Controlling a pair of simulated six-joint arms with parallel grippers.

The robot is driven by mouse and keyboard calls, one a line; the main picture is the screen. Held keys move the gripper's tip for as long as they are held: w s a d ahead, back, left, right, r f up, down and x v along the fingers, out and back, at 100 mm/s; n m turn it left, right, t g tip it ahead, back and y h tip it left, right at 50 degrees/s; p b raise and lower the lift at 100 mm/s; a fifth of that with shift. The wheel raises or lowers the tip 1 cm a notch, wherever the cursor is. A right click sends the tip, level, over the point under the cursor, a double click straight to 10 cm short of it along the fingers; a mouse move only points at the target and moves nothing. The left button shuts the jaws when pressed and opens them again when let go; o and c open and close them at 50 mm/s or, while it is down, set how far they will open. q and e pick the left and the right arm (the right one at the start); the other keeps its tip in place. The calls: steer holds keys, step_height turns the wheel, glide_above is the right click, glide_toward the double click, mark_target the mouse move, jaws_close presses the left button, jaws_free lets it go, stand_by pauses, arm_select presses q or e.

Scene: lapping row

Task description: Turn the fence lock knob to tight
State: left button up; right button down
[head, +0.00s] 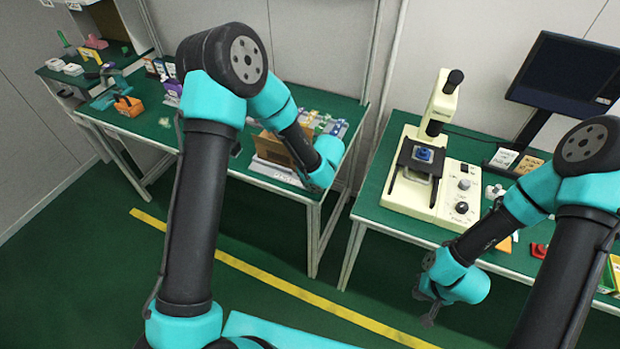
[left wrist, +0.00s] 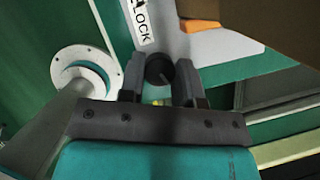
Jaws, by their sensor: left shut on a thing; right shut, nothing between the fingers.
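The fence lock knob (left wrist: 158,69) is dark and round, just below a white label (left wrist: 143,24) that reads LOCK in the left wrist view. My left gripper (left wrist: 160,82) has one finger on each side of the knob and is shut on it. Which way the knob is turned cannot be told. In the head view the left wrist is at the front right of a bench unit with a brown upright panel (head: 283,146); the knob and left fingers are hidden there. My right gripper (head: 427,309) is shut and empty, hanging low before the right bench.
A white round flange (left wrist: 84,75) is left of the left fingers. The right bench holds a cream microscope-like instrument (head: 436,128) and a dark monitor (head: 567,75). An orange tool (head: 128,106) lies on the left bench. The floor with a yellow line (head: 262,276) is clear.

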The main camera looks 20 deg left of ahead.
arm_select(q)
steer(key=o, duration=0.9)
steer(key=shift+r, duration=0.1)
steer(key=v, duration=1.7)
steer(key=shift+d, duration=0.2)
